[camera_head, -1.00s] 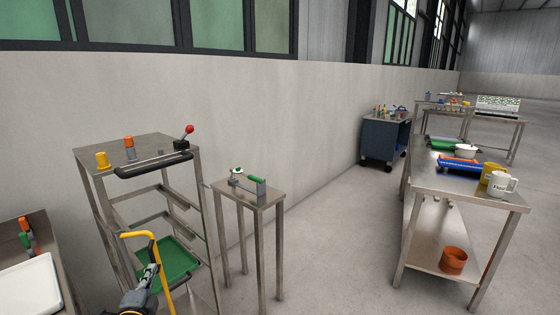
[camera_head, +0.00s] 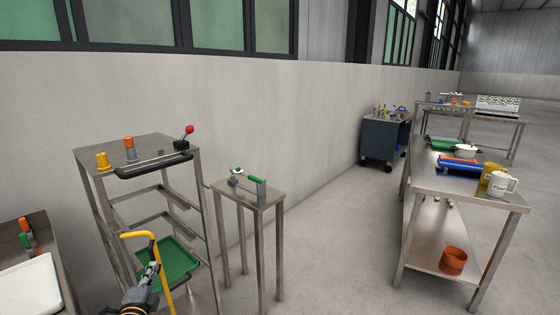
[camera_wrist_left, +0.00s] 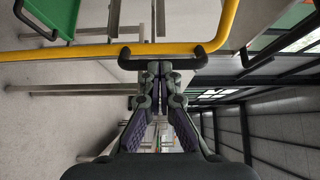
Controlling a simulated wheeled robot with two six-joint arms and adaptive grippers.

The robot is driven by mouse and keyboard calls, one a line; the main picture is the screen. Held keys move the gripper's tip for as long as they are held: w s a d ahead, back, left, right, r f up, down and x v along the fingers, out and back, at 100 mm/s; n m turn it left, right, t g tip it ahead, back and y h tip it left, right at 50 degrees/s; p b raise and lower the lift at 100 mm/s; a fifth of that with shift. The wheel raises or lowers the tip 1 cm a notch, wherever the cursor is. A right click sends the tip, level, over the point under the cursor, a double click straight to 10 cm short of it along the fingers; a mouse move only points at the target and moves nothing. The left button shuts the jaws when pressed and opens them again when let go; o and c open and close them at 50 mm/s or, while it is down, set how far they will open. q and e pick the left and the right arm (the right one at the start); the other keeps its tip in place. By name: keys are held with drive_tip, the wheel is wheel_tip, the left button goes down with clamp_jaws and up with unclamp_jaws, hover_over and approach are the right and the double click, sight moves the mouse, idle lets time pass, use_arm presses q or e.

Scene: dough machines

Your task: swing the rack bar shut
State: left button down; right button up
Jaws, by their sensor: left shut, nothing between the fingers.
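The steel rack (camera_head: 199,215) stands at the left, with a black handle (camera_head: 152,167) across its upper front. The yellow rack bar (camera_head: 158,250) stands out from the rack's front, bent at its top. In the left wrist view the bar (camera_wrist_left: 100,52) crosses the upper part of the picture. My left gripper (camera_head: 151,272) is beside the bar in the head view. In its wrist view, the fingers (camera_wrist_left: 160,66) are shut and empty, right up at the bar; I cannot tell whether they touch it. My right gripper is not in view.
A green tray (camera_head: 180,262) sits low in the rack. A small steel table (camera_head: 262,200) with a green-handled device stands just right of it. A steel counter with a white tray (camera_head: 30,290) is at lower left. Floor is clear between the small table and the right workbench (camera_head: 430,185).

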sight(157, 258)
use_arm(q)
drive_tip(key=shift+w+a, duration=0.25)
drive_tip(key=shift+w, duration=1.05)
drive_tip(key=shift+w+a, duration=0.25)
drive_tip(key=shift+w, duration=1)
drive_tip(key=shift+s, duration=0.15)
drive_tip(key=shift+s+d, duration=0.25)
drive_tip(key=shift+s, duration=0.95)
drive_tip(key=shift+s+d, duration=0.2)
drive_tip(key=shift+s, duration=0.95)
drive_tip(key=s+d, duration=0.2)
drive_tip(key=s, duration=1)
drive_tip(key=shift+w+d, duration=0.1)
